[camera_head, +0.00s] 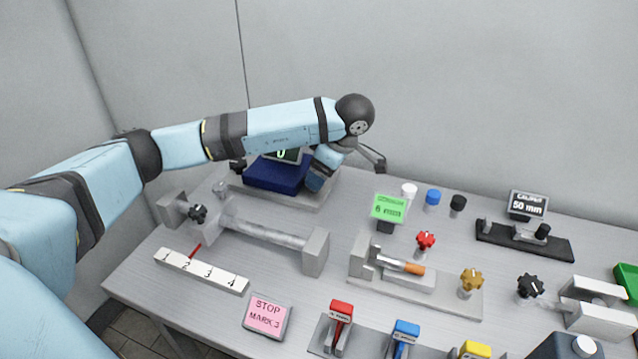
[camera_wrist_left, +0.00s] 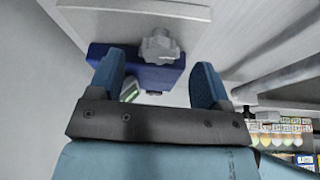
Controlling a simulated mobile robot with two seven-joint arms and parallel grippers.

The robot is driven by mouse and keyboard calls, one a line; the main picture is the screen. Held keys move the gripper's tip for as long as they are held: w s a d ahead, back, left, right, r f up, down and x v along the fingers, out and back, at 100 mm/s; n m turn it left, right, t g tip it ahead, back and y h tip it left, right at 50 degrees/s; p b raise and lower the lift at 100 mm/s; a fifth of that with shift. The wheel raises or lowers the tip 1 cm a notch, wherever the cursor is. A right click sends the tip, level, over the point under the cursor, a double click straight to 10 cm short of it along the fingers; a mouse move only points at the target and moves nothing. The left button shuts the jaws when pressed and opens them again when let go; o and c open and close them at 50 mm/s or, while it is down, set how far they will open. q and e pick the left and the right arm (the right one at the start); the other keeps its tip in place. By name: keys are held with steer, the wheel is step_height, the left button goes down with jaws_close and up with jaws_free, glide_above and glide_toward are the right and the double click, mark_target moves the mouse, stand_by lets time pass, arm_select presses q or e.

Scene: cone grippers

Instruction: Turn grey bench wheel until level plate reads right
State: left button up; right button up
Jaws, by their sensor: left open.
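In the left wrist view a grey lobed wheel (camera_wrist_left: 159,46) sits at the blue block (camera_wrist_left: 102,54), ahead of and between the fingers, apart from them. My left gripper (camera_wrist_left: 158,82) is open and empty. In the head view the blue block (camera_head: 272,175) stands on a grey base at the back left, and my left gripper (camera_head: 319,181) is at its right side, partly hidden by my wrist. A dark display plate (camera_head: 290,156) on the block shows a green mark like a 0, partly covered by my arm.
A pink card (camera_head: 267,312) reads STOP MARK 3. A green display (camera_head: 388,208) reads 6 mm. Coloured knobs and switches fill the right side.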

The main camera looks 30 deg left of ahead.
arm_select(q)
steer(key=shift+x, duration=1.25)
steer(key=c, duration=0.9)
steer(key=shift+r+n+g+p, duration=0.2)
steer(key=shift+n+g+p, duration=0.15)
steer(key=shift+n, duration=0.25)
steer(key=shift+w+f+n+g+p, duration=0.15)
steer(key=shift+n+g+p, duration=0.15)
steer(key=shift+n, duration=0.5)
steer(key=o, duration=0.9)
steer(key=shift+h, duration=0.3)
